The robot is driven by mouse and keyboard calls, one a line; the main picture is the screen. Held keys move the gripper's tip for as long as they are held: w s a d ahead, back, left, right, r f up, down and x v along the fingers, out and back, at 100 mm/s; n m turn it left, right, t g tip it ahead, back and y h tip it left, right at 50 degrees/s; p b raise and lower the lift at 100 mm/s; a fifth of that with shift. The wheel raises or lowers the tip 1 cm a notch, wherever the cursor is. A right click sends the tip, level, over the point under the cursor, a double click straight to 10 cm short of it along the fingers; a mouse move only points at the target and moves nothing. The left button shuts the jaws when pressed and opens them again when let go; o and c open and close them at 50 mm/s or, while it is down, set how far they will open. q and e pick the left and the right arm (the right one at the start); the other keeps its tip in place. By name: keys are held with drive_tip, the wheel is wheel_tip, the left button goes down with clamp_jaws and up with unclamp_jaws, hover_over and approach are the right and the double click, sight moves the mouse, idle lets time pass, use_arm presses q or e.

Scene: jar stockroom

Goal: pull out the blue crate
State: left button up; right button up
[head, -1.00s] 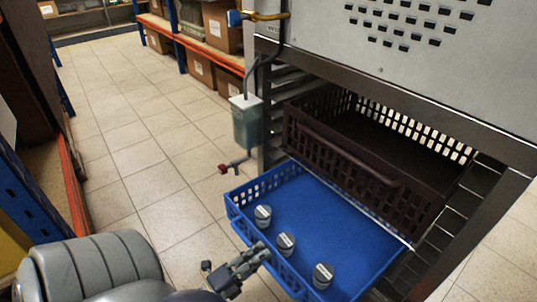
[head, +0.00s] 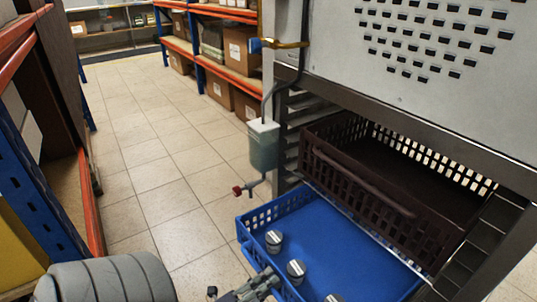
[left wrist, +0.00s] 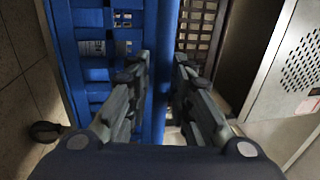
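The blue crate (head: 345,245) sticks well out of the rack, below a dark brown crate (head: 375,195). Several grey jars with pale lids stand in it near its front; one jar (head: 274,241) shows whole, another is cut by the lower edge. My left gripper (head: 267,279) is at the crate's front side. The exact contact is partly hidden. My right gripper is not in view.
The grey rack (head: 400,95) stands at right. A liquid container with a red-handled tap (head: 264,146) hangs on its side, left of the crate. Shelves with cardboard boxes (head: 240,55) stand behind, and an orange-edged shelf (head: 92,205) at left. The tiled aisle between is clear.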

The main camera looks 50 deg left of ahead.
use_arm(q)
drive_tip(key=v, duration=1.1)
drive_tip(key=shift+s, duration=0.25)
drive_tip(key=shift+f, duration=0.15)
